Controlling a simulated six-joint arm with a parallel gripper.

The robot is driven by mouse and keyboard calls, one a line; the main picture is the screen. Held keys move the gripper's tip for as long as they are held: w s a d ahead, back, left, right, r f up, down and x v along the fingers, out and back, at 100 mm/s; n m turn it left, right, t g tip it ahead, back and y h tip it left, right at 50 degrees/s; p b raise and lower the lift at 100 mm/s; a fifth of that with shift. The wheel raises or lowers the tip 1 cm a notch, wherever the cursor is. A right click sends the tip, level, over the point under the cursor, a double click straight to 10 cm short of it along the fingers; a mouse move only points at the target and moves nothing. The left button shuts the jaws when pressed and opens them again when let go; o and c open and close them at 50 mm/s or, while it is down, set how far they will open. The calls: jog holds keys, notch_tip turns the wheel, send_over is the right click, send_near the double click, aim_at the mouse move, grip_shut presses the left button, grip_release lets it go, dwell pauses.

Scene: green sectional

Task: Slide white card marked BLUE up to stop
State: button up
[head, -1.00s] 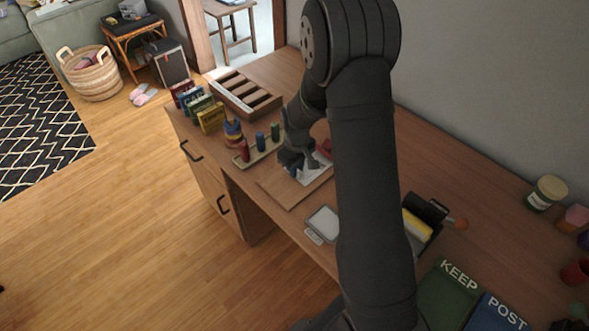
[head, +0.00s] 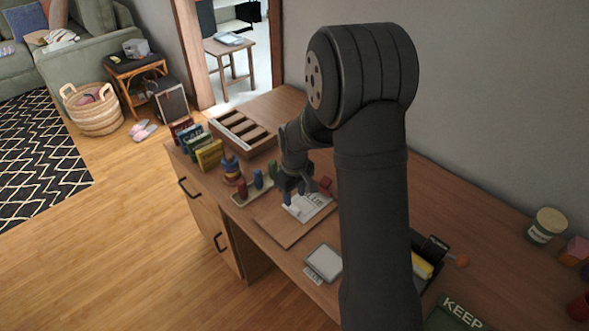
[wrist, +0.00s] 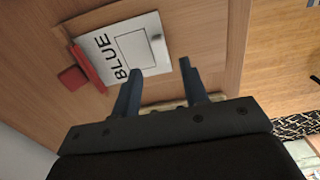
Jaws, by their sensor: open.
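The white card marked BLUE (wrist: 150,45) lies flat on a wooden board (wrist: 205,20) in the wrist view; it also shows in the head view (head: 312,208), partly hidden by my gripper. A red bar (wrist: 87,66) with a red block (wrist: 72,78) lies along the card's lettered edge, close to it or touching. My gripper (wrist: 160,82) is open, its two blue-grey fingers apart, with nothing between them. The fingertips are over or beside the card's near edge in the wrist view. Whether they touch the card I cannot tell.
Coloured pegs on a strip (head: 254,186), a ring stack (head: 231,168), upright coloured boxes (head: 209,154) and a slotted wooden tray (head: 243,133) stand beyond the board. A grey-white pad (head: 323,260) lies nearer.

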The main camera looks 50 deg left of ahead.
aim_at(293, 209)
notch_tip(293, 209, up, 12)
jog(key=shift+f, duration=0.15)
dwell(0.3)
notch_tip(293, 209, down, 18)
jog(key=shift+r, duration=0.2)
jog(key=shift+s, duration=0.3)
